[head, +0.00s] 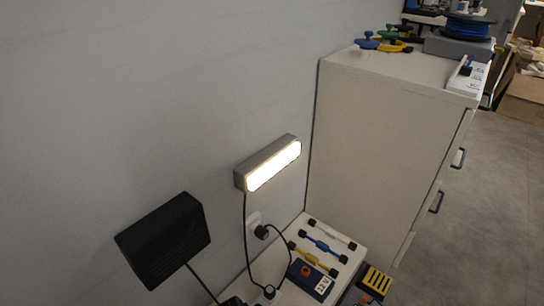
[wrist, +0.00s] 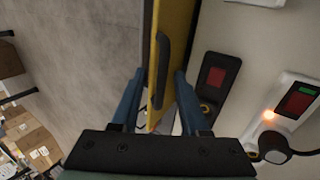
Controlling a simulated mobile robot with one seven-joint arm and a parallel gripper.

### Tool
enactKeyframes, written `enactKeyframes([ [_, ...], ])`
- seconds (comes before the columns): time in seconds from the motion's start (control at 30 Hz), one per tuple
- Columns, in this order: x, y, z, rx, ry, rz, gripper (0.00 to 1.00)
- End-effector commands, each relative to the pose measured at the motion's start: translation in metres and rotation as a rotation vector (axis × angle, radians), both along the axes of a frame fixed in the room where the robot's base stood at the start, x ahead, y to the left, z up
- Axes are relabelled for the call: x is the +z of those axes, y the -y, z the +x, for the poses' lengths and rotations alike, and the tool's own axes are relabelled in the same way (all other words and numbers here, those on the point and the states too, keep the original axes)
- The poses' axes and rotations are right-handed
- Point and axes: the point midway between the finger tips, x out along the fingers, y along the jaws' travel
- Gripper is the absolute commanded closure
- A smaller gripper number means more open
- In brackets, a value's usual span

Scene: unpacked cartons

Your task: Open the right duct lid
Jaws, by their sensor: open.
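In the wrist view my gripper (wrist: 159,75) is open, with its two blue fingers apart. A yellow panel (wrist: 180,25), seen nearly edge-on, stands out between the fingers. A dark bar-shaped handle (wrist: 162,65) is on its face, also between the fingers. I see no clear grip on either. The panel may be the right duct lid, but I cannot tell for sure. The panel's lower end is partly hidden near the gripper's body. My gripper does not show in the head view, and no duct lid can be made out there.
The wrist view shows a dark box with a red face (wrist: 215,75) and a white unit with a glowing light (wrist: 285,105) at right. Cartons (wrist: 25,130) lie at lower left. The head view shows a lit lamp (head: 270,163), a black box (head: 165,240) and a white cabinet (head: 385,140).

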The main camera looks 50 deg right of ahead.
Motion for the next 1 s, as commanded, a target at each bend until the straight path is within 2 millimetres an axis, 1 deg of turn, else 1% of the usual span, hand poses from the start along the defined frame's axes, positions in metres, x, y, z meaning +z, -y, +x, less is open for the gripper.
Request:
enactKeyframes([
  [0.17, 0.005, 0.001, 0.003, 0.000, 0.002, -0.002, 0.55],
  [0.27, 0.016, 0.001, 0.009, 0.001, 0.003, -0.003, 0.55],
  [0.37, 0.034, 0.000, 0.018, 0.001, 0.005, -0.002, 0.55],
  [0.5, 0.063, -0.001, 0.034, 0.001, 0.005, -0.003, 0.55],
  [0.7, 0.096, -0.003, 0.052, 0.001, 0.002, -0.002, 0.55],
  [0.83, 0.108, -0.004, 0.059, 0.000, 0.001, -0.001, 0.55],
  [1.0, 0.114, -0.004, 0.063, 0.000, 0.000, 0.000, 0.55],
])
